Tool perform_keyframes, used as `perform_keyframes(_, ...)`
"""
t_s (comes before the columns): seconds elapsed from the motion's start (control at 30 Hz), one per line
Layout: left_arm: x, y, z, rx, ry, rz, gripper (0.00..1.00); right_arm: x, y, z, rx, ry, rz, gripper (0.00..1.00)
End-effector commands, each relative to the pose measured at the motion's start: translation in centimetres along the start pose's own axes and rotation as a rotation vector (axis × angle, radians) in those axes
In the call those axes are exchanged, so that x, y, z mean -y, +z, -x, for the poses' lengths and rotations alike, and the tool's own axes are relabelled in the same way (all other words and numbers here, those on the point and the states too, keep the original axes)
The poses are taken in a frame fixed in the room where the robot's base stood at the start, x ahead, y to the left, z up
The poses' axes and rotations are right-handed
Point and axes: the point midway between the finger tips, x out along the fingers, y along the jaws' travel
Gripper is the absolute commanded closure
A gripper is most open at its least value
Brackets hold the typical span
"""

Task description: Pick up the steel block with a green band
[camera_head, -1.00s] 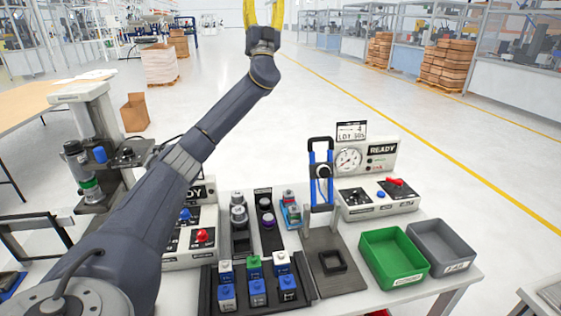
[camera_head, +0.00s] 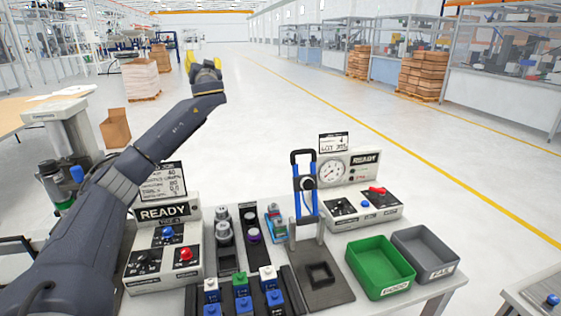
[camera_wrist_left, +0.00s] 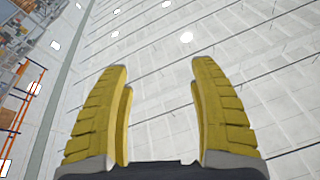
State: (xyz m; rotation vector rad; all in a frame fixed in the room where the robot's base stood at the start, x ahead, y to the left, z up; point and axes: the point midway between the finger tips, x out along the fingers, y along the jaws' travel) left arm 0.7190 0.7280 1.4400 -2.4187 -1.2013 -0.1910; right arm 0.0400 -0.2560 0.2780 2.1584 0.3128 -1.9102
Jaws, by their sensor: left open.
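A small block with green on its top (camera_head: 241,280) stands in the black tray at the bottom middle of the head view, among blue and white-topped blocks. Whether it is steel or has a green band is too small to tell. My left gripper (camera_head: 190,62) has yellow fingers and is raised far beyond the table, well away from the blocks. In the left wrist view its fingers (camera_wrist_left: 160,105) are spread apart with nothing between them, against the ceiling. My right gripper does not show.
A control box marked READY (camera_head: 165,250) stands left of the tray. A fixture with a blue-sided handle (camera_head: 304,195) stands right of it. A green bin (camera_head: 380,268) and a grey bin (camera_head: 425,255) are at the right. My left arm crosses the left side.

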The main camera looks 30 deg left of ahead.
Motion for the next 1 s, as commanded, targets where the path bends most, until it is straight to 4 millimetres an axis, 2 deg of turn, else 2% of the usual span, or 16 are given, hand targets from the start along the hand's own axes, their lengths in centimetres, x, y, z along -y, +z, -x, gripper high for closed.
perform_keyframes(0.03, -1.1, 1.6, 0.4, 0.056, 0.04, -0.012, 0.38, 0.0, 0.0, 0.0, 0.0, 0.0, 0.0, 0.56)
perform_keyframes(0.27, -6.5, 8.3, 3.7, 0.309, 0.262, -0.086, 0.38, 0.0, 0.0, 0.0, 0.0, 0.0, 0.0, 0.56)
perform_keyframes(0.47, -11.2, 13.5, 8.7, 0.502, 0.503, -0.178, 0.38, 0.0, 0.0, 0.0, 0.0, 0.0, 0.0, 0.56)
perform_keyframes(0.7, -15.7, 18.3, 16.9, 0.686, 0.848, -0.302, 0.38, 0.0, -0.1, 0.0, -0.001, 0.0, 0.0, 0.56)
perform_keyframes(0.83, -17.4, 20.0, 22.2, 0.758, 1.058, -0.368, 0.38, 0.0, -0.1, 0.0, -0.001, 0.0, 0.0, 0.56)
perform_keyframes(1.0, -18.5, 21.2, 28.9, 0.814, 1.328, -0.44, 0.38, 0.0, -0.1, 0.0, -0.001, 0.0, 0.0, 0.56)
